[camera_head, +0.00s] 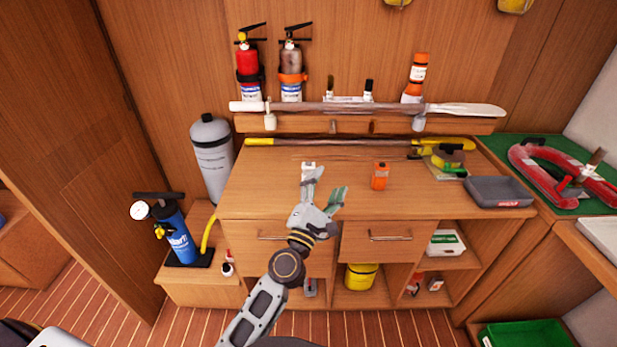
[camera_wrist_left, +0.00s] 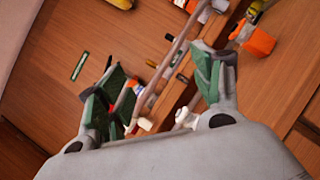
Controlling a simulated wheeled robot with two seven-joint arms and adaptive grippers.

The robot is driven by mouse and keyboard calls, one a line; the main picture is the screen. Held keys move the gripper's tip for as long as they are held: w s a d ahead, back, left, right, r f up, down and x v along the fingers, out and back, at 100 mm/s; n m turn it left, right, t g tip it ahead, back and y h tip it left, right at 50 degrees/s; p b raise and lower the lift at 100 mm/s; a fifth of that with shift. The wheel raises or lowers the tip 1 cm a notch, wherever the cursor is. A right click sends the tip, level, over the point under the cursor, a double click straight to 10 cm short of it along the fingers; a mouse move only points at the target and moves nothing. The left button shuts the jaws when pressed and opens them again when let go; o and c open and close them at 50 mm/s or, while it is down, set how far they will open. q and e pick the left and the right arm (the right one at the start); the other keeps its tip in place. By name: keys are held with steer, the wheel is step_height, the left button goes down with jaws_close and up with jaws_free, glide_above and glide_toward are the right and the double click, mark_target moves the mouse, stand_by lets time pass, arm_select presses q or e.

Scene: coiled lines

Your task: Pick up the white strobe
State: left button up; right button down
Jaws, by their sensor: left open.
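A small white object, which looks like the white strobe (camera_head: 308,165), stands on the wooden counter (camera_head: 250,195), partly hidden behind one finger of my left gripper. My left gripper (camera_head: 326,184) is open and empty over the counter, with its fingers pointing toward the back wall. In the left wrist view, my left gripper's spread fingers (camera_wrist_left: 158,75) frame the counter's back. A white piece that is probably the strobe (camera_wrist_left: 185,117) shows between them, close to the right finger. I cannot tell whether they touch. My right gripper is not in view.
A grey case (camera_head: 498,191) sits at the counter's right. The counter's left front is clear.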

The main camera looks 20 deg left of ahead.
arm_select(q)
steer(key=w+a+f+n+y, duration=0.2)
steer(key=a+n+y, duration=0.15)
steer(key=n, duration=0.35)
steer(key=n+g+y, duration=0.4)
steer(key=n+y, duration=0.1)
steer(key=n, duration=0.2)
glide_toward(307, 168)
steer(key=shift+v, duration=1)
steer(key=shift+w+a+r, duration=0.1)
steer(key=shift+r, duration=0.05)
steer(key=shift+x, duration=3.8)
steer(key=shift+w, duration=0.35)
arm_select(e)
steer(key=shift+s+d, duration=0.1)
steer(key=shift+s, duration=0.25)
arm_select(q)
steer(key=shift+w, duration=0.15)
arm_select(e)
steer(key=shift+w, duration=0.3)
